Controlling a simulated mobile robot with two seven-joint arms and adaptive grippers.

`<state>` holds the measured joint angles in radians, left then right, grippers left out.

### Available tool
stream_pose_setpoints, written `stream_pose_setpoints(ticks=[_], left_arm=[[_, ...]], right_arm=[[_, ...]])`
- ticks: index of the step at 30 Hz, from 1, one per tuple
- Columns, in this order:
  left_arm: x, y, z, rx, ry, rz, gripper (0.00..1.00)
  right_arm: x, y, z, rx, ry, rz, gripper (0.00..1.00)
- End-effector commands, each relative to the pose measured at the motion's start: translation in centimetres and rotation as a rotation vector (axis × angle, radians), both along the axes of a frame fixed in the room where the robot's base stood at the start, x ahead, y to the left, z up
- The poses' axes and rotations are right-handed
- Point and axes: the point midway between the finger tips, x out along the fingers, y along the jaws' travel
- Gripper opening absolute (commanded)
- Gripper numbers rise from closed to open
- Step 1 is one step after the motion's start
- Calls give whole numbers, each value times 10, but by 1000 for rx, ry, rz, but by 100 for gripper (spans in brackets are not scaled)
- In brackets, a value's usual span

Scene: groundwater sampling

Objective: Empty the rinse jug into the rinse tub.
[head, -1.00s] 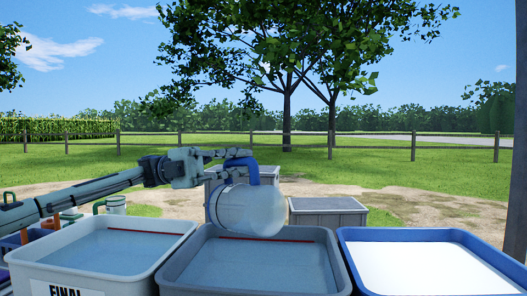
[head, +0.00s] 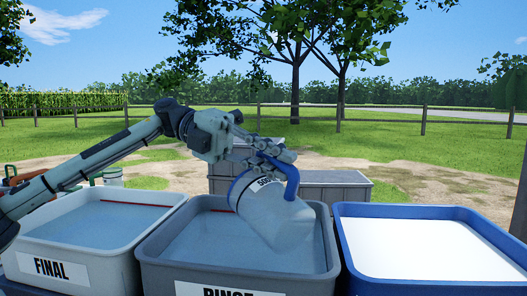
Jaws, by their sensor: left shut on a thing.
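The rinse jug (head: 275,212) is a whitish translucent jug with a blue handle and dark printing on its side. My left gripper (head: 276,164) is shut on the jug's blue handle. The jug is tilted over the grey rinse tub (head: 152,262), with its lower end down inside the rim line. The tub holds bluish water and has a label reading RINSE, partly cut off at the bottom. I cannot tell whether liquid is leaving the jug. My right gripper is not in view.
A light grey tub labelled FINAL (head: 88,262), with water in it, stands at the left. A blue-rimmed tub with a white inside (head: 347,240) stands at the right. Grey boxes (head: 325,185) stand behind on the ground. A dark post (head: 520,210) rises at the right edge.

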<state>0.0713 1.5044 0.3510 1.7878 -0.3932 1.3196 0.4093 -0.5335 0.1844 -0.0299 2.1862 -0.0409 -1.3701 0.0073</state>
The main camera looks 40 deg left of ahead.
Motion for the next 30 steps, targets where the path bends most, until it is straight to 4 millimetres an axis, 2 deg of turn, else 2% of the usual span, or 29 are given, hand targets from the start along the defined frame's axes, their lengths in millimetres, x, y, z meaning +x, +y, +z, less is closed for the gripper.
stream_pose_setpoints(ticks=[3,8,12,17,23,26,30], left_arm=[[-3,-14,-14,130,-25,-3,0],[-7,-29,-21,288,-61,-2,0],[-10,-43,-32,490,-103,-4,0],[-10,-47,-30,620,-130,-2,0],[-12,-54,-33,873,-184,-4,0],[-11,-50,-40,1018,-215,-2,0],[-10,-47,-42,1157,-245,-1,0]], right_arm=[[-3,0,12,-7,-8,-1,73],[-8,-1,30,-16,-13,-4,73],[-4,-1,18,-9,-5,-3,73],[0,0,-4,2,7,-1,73],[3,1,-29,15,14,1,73],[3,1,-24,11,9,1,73],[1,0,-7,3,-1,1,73]])
